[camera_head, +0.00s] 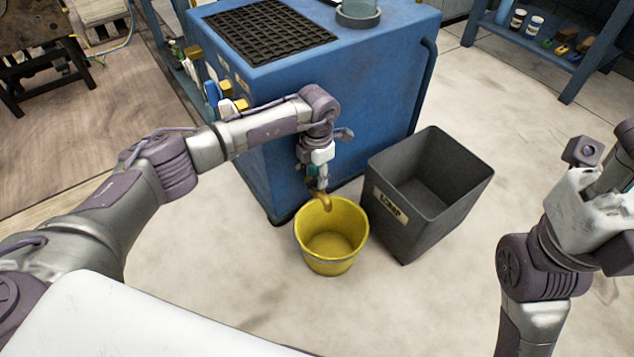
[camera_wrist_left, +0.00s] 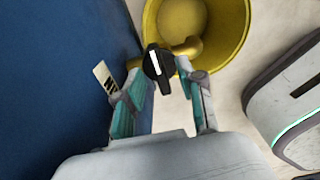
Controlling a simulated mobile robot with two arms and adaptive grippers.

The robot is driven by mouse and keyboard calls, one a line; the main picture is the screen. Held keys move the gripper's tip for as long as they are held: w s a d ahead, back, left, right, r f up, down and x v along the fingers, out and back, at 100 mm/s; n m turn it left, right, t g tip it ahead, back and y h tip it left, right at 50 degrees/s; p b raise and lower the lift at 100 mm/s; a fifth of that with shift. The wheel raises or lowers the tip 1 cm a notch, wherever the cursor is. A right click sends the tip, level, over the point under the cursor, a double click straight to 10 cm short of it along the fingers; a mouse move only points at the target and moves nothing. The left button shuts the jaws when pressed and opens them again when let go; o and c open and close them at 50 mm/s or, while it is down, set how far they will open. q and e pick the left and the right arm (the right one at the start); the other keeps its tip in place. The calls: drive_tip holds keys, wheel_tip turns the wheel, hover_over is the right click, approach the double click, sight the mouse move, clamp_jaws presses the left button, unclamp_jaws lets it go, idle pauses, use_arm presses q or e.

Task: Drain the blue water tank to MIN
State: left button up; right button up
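The blue water tank (camera_head: 350,95) stands at the top middle of the head view; its side fills the left of the left wrist view (camera_wrist_left: 50,80). A brass spout (camera_head: 322,201) points down over a yellow bucket (camera_head: 330,262); no stream of water shows. A black tap knob (camera_wrist_left: 158,68) with a white line is at the spout. My left gripper (camera_wrist_left: 163,95) is open, with its fingers on either side of the knob and gaps visible. In the head view the left gripper (camera_head: 318,175) is above the bucket. My right gripper's fingers cannot be made out. No level gauge is readable.
A dark grey open bin (camera_head: 400,220) with a partly readable label stands right of the bucket. A blue shelf (camera_head: 540,55) is at the upper right. Floor in front is clear.

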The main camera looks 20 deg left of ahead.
use_arm(q)
drive_tip(key=shift+f, duration=0.4)
clamp_jaws()
drive_tip(key=shift+r+m+p, duration=0.1)
drive_tip(key=shift+m+p, duration=0.2)
drive_tip(key=shift+m, duration=1.8)
